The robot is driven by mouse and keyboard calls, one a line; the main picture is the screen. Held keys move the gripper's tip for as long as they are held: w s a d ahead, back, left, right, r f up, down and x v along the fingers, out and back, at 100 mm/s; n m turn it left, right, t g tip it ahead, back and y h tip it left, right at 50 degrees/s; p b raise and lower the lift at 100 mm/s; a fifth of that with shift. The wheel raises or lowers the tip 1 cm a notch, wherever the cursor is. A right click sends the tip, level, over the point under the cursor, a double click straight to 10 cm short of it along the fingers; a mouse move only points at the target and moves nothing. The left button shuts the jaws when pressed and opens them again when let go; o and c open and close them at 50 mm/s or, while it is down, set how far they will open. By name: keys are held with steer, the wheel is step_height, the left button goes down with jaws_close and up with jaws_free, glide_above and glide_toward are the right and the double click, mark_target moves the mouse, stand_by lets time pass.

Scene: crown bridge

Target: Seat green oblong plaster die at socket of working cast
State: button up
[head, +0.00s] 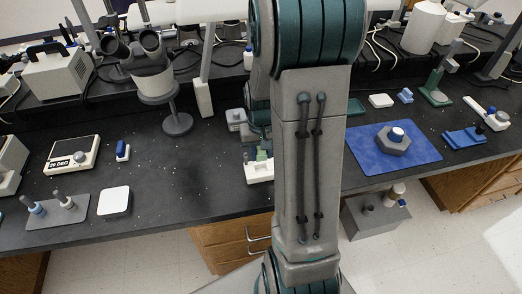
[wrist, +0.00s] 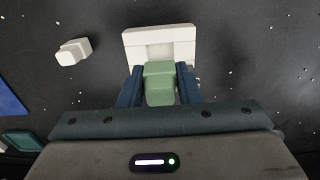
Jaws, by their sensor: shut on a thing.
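In the wrist view, my gripper (wrist: 159,68) is shut on the green oblong die (wrist: 160,88), with one blue finger on each side of it. The working cast (wrist: 180,36) is a white block with a recess in its middle, lying just beyond the fingertips. The die's far end is at or over the recess; I cannot tell whether it touches or how deep it sits. In the head view, the cast (head: 259,174) lies on the dark bench left of my arm, with the green die (head: 262,155) showing at its back edge. My arm hides much of the gripper there.
A small white block (wrist: 73,51) lies on the bench beside the cast in the wrist view. A blue mat (head: 365,155) with a grey hexagonal piece (head: 393,141) is right of my arm. A white square box (head: 115,202) stands at left. Bench between it and the cast is clear.

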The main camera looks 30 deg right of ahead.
mark_target(261, 160)
steer(key=shift+f+b, duration=1.15)
steer(key=shift+f, duration=0.65)
steer(key=shift+f+b, duration=0.75)
steer(key=shift+f, duration=0.05)
steer(key=shift+r, duration=0.2)
steer(key=shift+r+p, duration=0.4)
steer(key=shift+p, duration=0.05)
steer(key=shift+f+b, duration=0.25)
steer(key=shift+b, duration=0.05)
stand_by(1.6)
steer(key=shift+f+b, duration=0.3)
steer(key=shift+f, duration=0.05)
steer(key=shift+r, duration=0.2)
